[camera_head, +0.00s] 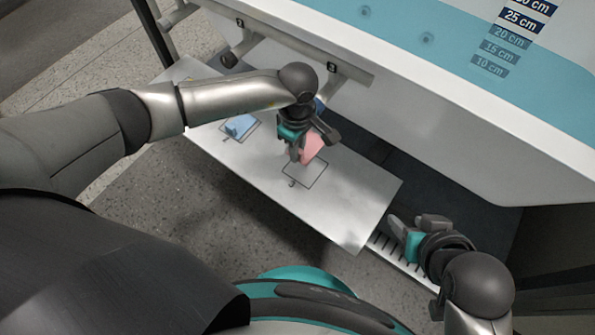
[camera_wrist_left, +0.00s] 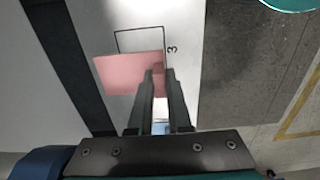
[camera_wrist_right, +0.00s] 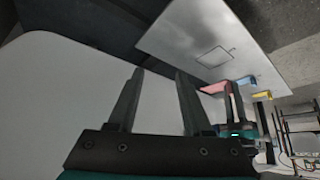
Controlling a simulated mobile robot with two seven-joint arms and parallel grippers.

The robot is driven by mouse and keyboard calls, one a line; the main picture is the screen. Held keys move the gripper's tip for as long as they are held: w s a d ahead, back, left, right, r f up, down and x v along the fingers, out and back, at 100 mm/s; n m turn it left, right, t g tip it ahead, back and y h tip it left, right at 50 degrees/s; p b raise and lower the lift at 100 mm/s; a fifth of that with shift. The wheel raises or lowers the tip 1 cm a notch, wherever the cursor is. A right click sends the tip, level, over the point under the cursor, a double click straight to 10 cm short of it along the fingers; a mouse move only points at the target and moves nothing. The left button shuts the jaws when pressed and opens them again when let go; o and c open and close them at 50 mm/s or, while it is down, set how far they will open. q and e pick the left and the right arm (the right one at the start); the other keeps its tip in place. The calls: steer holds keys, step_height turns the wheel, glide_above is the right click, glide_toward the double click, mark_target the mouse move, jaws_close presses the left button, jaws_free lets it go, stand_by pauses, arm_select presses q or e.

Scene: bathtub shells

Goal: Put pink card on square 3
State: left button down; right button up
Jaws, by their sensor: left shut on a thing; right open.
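My left gripper (camera_head: 301,157) is shut on the pink card (camera_head: 313,147) at the outlined square 3 (camera_head: 303,176) on the white board. In the left wrist view, the pink card (camera_wrist_left: 125,74) is between the fingertips (camera_wrist_left: 160,75) and covers part of the outline of square 3 (camera_wrist_left: 140,40); the "3" shows beside it. I cannot tell whether the card touches the board. The card also shows in the right wrist view (camera_wrist_right: 215,87). My right gripper (camera_head: 412,228) is open and empty beyond the board's right end.
The white board (camera_head: 345,215) lies beside the bathtub (camera_head: 440,130). A blue card (camera_head: 240,126) is on another outlined square to the left. A yellow thing (camera_wrist_right: 262,94) shows farther along the board in the right wrist view. The board's right part is clear.

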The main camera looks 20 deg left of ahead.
mark_target(297, 177)
arm_select(q)
step_height(297, 177, down, 3)
steer(key=shift+f+b, duration=0.15)
steer(key=shift+b, duration=0.55)
step_height(297, 177, down, 3)
steer(key=shift+r+b, duration=0.2)
steer(key=shift+b, duration=0.5)
steer(key=shift+f, duration=0.5)
arm_select(e)
steer(key=w+a+t+y, duration=0.3)
steer(key=a+t, duration=0.3)
steer(key=shift+w+a+r, duration=0.35)
steer(key=shift+a+r, duration=0.05)
steer(key=shift+r, duration=0.05)
arm_select(q)
steer(key=shift+f+b, duration=0.7)
steer(key=shift+f, duration=0.2)
steer(key=shift+f+b, duration=0.4)
steer(key=shift+f, duration=0.35)
arm_select(e)
steer(key=shift+s+a+r+t+y, duration=0.25)
steer(key=shift+a+r+t+y, duration=0.25)
steer(key=shift+t, duration=0.3)
steer(key=shift+s+a+r+t+y, duration=0.3)
steer(key=shift+a+r+t, duration=0.2)
steer(key=shift+t, duration=0.3)
arm_select(q)
steer(key=shift+f, duration=0.15)
